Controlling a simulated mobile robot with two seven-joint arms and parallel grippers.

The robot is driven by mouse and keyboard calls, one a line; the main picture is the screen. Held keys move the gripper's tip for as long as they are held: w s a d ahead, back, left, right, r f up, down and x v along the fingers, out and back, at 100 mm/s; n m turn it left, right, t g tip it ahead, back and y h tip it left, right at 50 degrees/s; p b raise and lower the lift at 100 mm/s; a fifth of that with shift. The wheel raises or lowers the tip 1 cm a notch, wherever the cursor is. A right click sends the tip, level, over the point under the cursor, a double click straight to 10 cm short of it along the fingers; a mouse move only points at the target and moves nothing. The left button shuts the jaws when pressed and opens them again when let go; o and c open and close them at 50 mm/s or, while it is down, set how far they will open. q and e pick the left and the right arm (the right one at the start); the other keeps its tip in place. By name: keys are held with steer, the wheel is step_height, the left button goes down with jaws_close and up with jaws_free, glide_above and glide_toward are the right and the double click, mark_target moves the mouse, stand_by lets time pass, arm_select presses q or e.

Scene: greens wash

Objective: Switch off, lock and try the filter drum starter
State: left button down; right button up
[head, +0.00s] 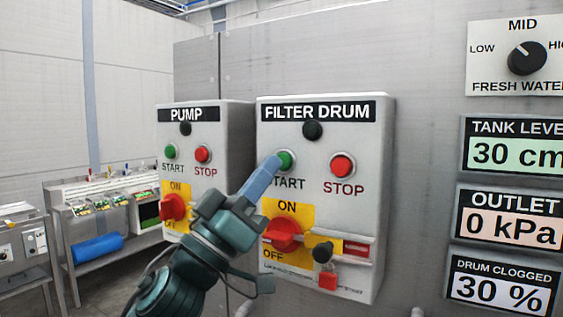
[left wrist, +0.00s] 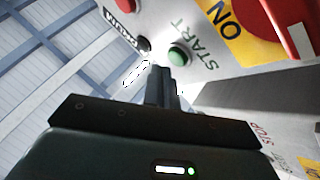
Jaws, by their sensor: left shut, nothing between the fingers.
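The filter drum starter (head: 376,115) is a grey box with a dark lamp (head: 313,130), a green START button (head: 286,159) and a red STOP button (head: 342,166). Its red rotary handle (head: 283,234) sits on a yellow ON/OFF plate; its exact setting is hard to tell. A red padlock (head: 328,278) hangs below a black knob (head: 323,252) at the handle's right. My left gripper (head: 275,164) is shut and empty, fingertips at the START button. In the left wrist view the button (left wrist: 178,55) is just beyond the fingertips; contact is unclear. My right gripper is out of view.
The pump starter (head: 205,120), with its own red handle (head: 173,207), stands close on the left. Gauge panels (head: 510,145) are on the wall at right. A bench (head: 105,190) with a blue cylinder (head: 97,247) stands at back left.

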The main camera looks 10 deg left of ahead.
arm_select(q)
steer(key=shift+w+d, duration=0.15)
steer(key=shift+w, duration=0.25)
steer(key=shift+w+d, duration=0.15)
steer(key=shift+w, duration=0.25)
stand_by(0.8)
stand_by(0.3)
steer(key=shift+s+a+p, duration=0.3)
steer(key=shift+s, duration=0.45)
steer(key=s, duration=0.1)
steer(key=s+a, duration=0.1)
steer(key=s, duration=0.1)
steer(key=s+a, duration=0.1)
steer(key=shift+s+p, duration=0.35)
